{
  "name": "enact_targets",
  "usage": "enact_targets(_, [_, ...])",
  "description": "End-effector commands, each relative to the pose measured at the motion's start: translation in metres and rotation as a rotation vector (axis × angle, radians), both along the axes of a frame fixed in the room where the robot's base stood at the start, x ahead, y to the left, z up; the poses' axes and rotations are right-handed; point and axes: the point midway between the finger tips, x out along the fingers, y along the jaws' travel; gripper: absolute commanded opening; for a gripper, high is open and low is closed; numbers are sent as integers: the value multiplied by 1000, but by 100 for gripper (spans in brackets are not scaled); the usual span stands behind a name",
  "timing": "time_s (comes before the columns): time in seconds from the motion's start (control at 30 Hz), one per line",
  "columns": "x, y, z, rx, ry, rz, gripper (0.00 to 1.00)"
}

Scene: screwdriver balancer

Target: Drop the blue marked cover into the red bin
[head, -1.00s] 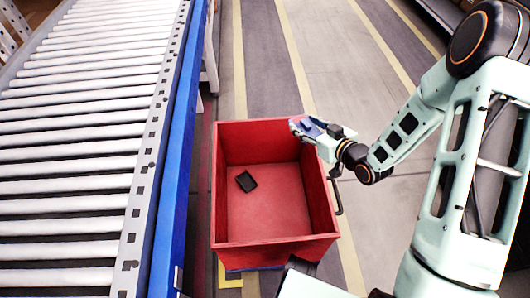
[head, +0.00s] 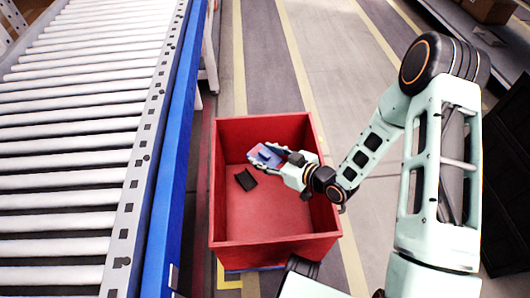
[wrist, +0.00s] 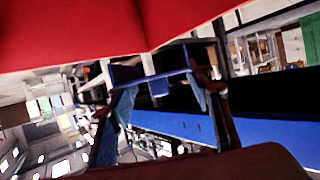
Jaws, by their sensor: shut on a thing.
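The blue marked cover (head: 264,153) is in my gripper (head: 276,158), over the inside of the red bin (head: 272,246) toward its far right part. My gripper is shut on the cover and reaches in from the right side. A blue piece between the fingers also shows in the wrist view (wrist: 150,73), with the red bin wall (wrist: 70,30) above it in the picture. The bin stands on the floor and is open at the top. The cover's height above the bin floor is hard to tell.
A roller conveyor (head: 70,170) with a blue side rail (head: 172,170) runs along the left of the bin. Striped floor (head: 265,60) beyond the bin is clear.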

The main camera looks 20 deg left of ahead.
Motion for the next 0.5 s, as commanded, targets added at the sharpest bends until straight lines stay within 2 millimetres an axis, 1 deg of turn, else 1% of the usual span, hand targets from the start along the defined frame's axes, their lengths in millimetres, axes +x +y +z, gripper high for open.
enact_targets(0.03, [0, 0, -11, 0, 0, 0, 22])
enact_targets(0.13, [1, 0, -18, 1, -2, -1, 22])
enact_targets(0.23, [1, 0, -21, 1, -2, -1, 22])
enact_targets(0.47, [1, 0, -21, 1, -2, -1, 22])
enact_targets(0.5, [1, 0, -21, 1, -2, -1, 49])
